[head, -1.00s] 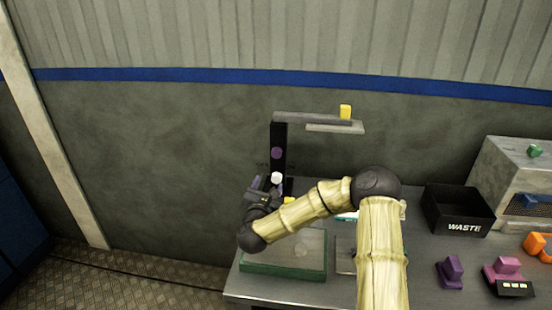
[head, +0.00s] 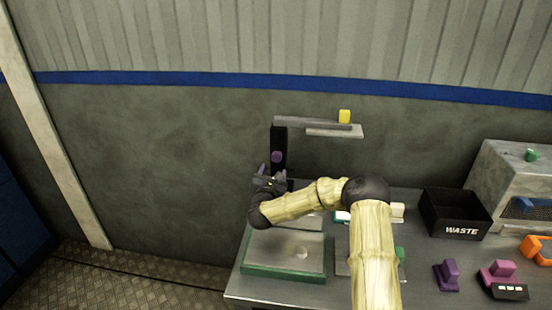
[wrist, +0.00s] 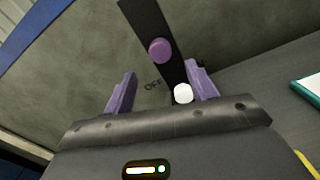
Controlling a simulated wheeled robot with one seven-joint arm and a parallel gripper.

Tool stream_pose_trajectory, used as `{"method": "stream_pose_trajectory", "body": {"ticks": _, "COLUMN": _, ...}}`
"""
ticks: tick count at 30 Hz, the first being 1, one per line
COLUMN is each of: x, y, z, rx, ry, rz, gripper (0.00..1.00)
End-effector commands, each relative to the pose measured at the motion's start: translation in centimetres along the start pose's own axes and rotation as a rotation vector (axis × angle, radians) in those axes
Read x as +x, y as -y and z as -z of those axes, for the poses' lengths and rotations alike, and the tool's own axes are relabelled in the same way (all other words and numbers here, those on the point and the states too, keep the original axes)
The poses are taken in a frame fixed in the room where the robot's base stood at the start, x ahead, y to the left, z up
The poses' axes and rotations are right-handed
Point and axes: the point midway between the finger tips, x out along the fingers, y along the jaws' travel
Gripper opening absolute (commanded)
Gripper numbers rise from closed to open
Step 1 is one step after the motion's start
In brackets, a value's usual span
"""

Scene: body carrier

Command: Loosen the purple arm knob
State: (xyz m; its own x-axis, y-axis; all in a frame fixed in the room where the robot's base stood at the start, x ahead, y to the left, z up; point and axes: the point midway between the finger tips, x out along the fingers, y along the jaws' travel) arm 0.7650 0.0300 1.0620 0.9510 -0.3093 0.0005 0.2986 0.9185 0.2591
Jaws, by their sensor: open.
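The purple arm knob (head: 277,157) is a round disc on the black upright post (head: 279,136), below the grey horizontal arm (head: 300,121). In the wrist view the knob (wrist: 160,50) lies ahead of my fingers, roughly between their lines, with the post (wrist: 146,18) running behind it. My gripper (wrist: 158,90) is open and empty, its two purple fingers apart. In the head view my gripper (head: 271,172) is just below and left of the knob, not touching it. A white knob (wrist: 183,93) sits lower on the post, close to my right finger.
A green-edged tray (head: 284,274) is at the front left of the bench.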

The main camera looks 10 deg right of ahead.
Motion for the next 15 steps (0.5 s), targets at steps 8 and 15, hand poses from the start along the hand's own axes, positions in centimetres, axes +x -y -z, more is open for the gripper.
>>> {"method": "stream_pose_trajectory", "body": {"ticks": 8, "x": 3.9, "y": -0.1, "z": -0.1, "rx": 0.000, "ry": -0.001, "rz": 0.001, "gripper": 0.57}}
{"method": "stream_pose_trajectory", "body": {"ticks": 15, "x": 6.7, "y": -0.1, "z": -0.1, "rx": 0.000, "ry": 0.000, "rz": 0.001, "gripper": 0.57}}
